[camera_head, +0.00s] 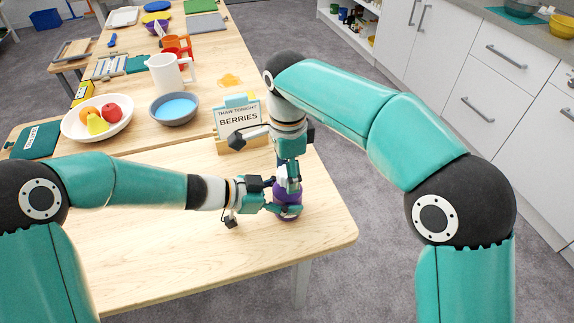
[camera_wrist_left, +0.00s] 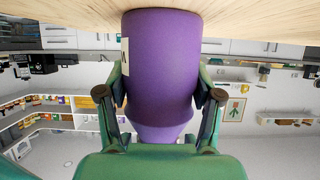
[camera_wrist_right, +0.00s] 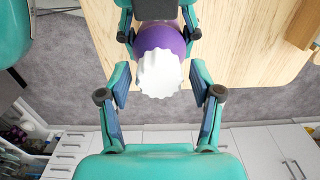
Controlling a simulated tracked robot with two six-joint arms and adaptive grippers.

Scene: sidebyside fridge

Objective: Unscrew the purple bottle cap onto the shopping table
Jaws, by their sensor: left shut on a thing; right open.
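The purple bottle (camera_head: 288,207) stands near the right front corner of the wooden table (camera_head: 180,252). My left gripper (camera_head: 278,208) is shut around the bottle's body from the left; its fingers press on both sides of the purple bottle (camera_wrist_left: 162,65) in the left wrist view. The white ridged cap (camera_wrist_right: 159,74) sits on top of the bottle in the right wrist view. My right gripper (camera_wrist_right: 160,92) points down from above, open, with one finger on each side of the cap and gaps between.
A sign reading BERRIES (camera_head: 239,118) stands on the table just behind the grippers. Farther back are a grey bowl (camera_head: 174,109), a fruit plate (camera_head: 97,122) and a white pitcher (camera_head: 166,74). The table front is clear.

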